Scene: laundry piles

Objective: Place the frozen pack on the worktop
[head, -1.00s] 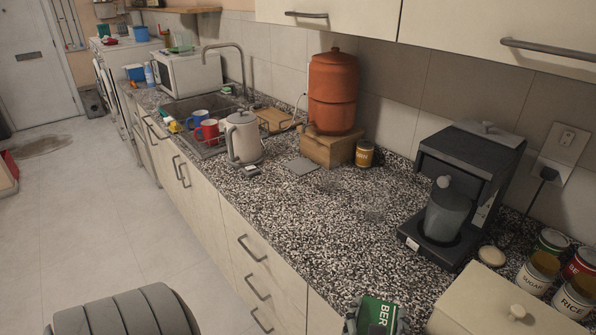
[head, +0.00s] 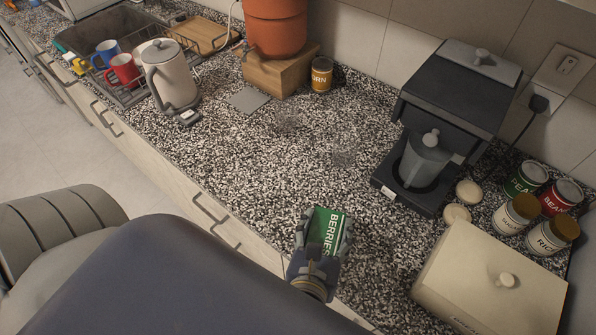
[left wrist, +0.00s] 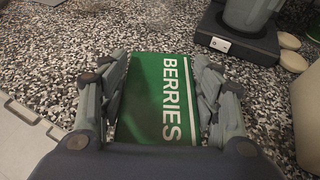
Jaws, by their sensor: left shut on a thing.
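The frozen pack is a green packet (head: 326,226) with white lettering that reads BERRIES. My left gripper (head: 322,240) is shut on it, near the front edge of the worktop. In the left wrist view the pack (left wrist: 160,100) lies between the two fingers of my left gripper (left wrist: 160,95), one finger along each side. The worktop (head: 260,150) is speckled black and white stone. The pack is over it; I cannot tell whether it touches the surface. My right gripper is not in view.
A coffee machine (head: 455,110), several cans (head: 525,178) and a cream box (head: 490,285) stand to the right. A kettle (head: 168,75), mugs (head: 124,70) and an orange container (head: 275,28) stand further back. Clear surface lies between.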

